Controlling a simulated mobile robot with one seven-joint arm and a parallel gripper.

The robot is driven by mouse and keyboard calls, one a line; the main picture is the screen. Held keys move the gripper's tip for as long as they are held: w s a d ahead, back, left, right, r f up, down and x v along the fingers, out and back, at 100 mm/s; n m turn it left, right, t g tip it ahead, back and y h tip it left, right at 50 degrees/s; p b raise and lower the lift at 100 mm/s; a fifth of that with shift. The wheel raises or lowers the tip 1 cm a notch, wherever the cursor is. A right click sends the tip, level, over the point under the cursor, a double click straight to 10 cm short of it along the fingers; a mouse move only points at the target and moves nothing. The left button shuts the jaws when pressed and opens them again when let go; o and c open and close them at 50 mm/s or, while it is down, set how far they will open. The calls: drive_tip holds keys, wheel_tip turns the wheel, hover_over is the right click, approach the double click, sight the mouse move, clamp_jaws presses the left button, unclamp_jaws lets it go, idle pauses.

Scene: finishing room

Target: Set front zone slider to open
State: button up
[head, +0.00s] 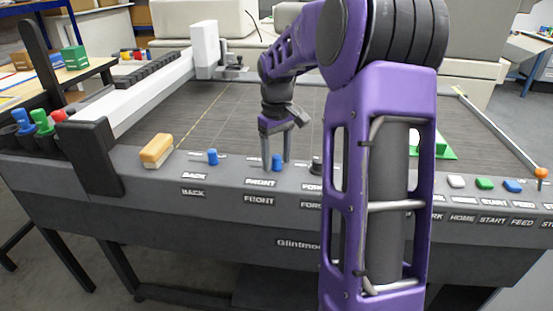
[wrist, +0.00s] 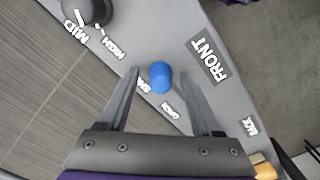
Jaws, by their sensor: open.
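The front zone slider is a blue knob (head: 277,162) on the grey front rail, above the FRONT label; it also shows in the wrist view (wrist: 161,76). In the wrist view small text starting "SH" lies beside the knob, and text that looks like OPEN lies a little nearer my gripper's base. The knob sits nearer the "SH" text. My gripper (head: 275,157) is open, pointing down, with one finger on each side of the knob. I cannot tell whether either finger touches it. The slider's slot is hidden.
A similar blue knob (head: 212,157) stands left, above the BACK label. A dark round knob (head: 317,165) with MID and HIGH marks (wrist: 88,12) is close on the right. A yellow-wood brush (head: 157,149) lies on the rail's left. The dark cutting bed behind is mostly clear.

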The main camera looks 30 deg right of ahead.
clamp_jaws()
idle(0.3)
idle(1.1)
